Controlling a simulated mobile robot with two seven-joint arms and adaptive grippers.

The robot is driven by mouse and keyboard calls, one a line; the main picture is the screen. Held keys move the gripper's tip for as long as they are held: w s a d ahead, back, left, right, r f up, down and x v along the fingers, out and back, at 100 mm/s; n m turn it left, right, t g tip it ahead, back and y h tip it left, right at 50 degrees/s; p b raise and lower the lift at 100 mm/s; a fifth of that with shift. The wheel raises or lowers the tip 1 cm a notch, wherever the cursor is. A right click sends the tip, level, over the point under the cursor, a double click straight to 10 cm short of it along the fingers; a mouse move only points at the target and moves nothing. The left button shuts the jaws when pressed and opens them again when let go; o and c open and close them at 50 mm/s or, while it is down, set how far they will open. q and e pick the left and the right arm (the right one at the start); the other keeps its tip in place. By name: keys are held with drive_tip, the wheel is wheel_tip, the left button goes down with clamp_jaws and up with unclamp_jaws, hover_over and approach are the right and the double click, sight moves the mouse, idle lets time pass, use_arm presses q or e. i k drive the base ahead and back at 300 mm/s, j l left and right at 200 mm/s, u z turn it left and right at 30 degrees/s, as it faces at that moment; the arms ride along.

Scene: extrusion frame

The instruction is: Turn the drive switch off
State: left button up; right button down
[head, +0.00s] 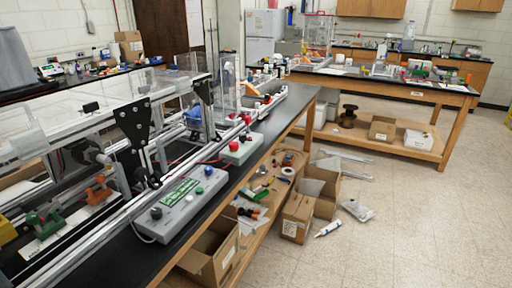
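A grey control box (182,207) sits on the near edge of the black bench, beside the metal extrusion frame (120,170). Its top has a green display (180,192), a dark knob (156,213), a blue knob (208,171) and a small pale knob. A second, smaller box (241,149) with a red button (233,146) stands farther along the same edge. No switch is labelled legibly, so I cannot tell which part is the drive switch or how it is set. Neither of my grippers is in view.
The black bench (120,257) runs away to the right, with cardboard boxes (298,217) on and around its lower shelf. Loose items and a white tube (328,228) lie on the floor. Open floor (420,220) lies to the right. Another bench (430,92) stands behind.

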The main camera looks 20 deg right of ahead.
sight(242, 139)
drive_tip(key=j+z, duration=0.1)
drive_tip(key=z, duration=0.4)
drive_tip(key=i+l+u, duration=0.15)
drive_tip(key=u, duration=0.3)
drive_tip(key=i+l+u, duration=0.1)
drive_tip(key=l+u, duration=0.25)
drive_tip(key=u, duration=0.15)
drive_tip(key=l+u, duration=0.4)
drive_tip(key=l, duration=0.55)
drive_tip(key=l+u, duration=0.1)
drive_tip(key=l, duration=0.9)
